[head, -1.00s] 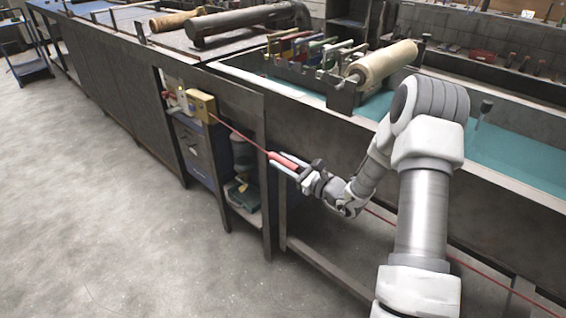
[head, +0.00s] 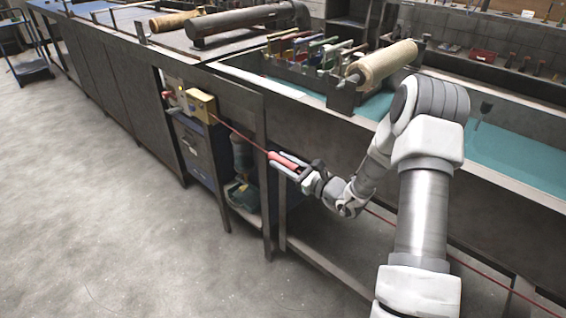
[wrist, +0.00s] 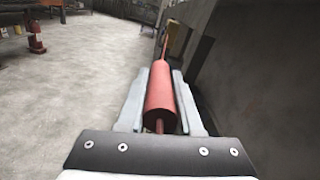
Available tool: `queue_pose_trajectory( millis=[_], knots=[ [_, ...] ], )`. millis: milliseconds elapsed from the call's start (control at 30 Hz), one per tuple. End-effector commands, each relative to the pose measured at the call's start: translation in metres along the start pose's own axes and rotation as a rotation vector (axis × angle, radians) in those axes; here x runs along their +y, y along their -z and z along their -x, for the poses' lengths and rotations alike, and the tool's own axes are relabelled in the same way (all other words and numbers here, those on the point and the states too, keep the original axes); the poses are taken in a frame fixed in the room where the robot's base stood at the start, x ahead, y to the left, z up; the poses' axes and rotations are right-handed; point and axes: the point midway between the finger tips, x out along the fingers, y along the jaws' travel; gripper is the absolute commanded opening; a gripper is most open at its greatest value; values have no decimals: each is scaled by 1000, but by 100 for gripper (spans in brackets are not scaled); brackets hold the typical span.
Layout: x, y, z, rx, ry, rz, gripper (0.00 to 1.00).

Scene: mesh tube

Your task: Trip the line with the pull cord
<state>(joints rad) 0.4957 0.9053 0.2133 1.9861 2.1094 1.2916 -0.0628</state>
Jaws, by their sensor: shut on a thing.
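The red pull cord (head: 237,133) runs from a yellow switch box (head: 202,106) on the bench front, along the trough's side, to the lower right. A thicker red grip (head: 281,159) sits on the cord; it shows large in the wrist view (wrist: 161,98). My gripper (head: 284,164) is shut on this red grip, with a finger along each side of it. In the wrist view the cord leads away from the grip's far end toward the yellow box (wrist: 180,38).
The bench's dark legs and a lower shelf with a green tool (head: 242,194) are close left of my gripper. The trough (head: 310,104) with blue-green liquid lies behind, with a cream roller (head: 382,64) above. The concrete floor (head: 110,200) at left is clear.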

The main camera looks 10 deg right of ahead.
Motion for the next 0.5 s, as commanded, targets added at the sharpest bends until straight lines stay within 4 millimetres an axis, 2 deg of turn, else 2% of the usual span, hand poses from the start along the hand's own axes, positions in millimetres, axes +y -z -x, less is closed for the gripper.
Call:
queue_pose_trajectory(
  millis=[333, 500],
  knots=[
    [1, 0, 1, 2, 1, -1, 0],
    [23, -4, 0, 0, -1, -4, 0]
  ],
)
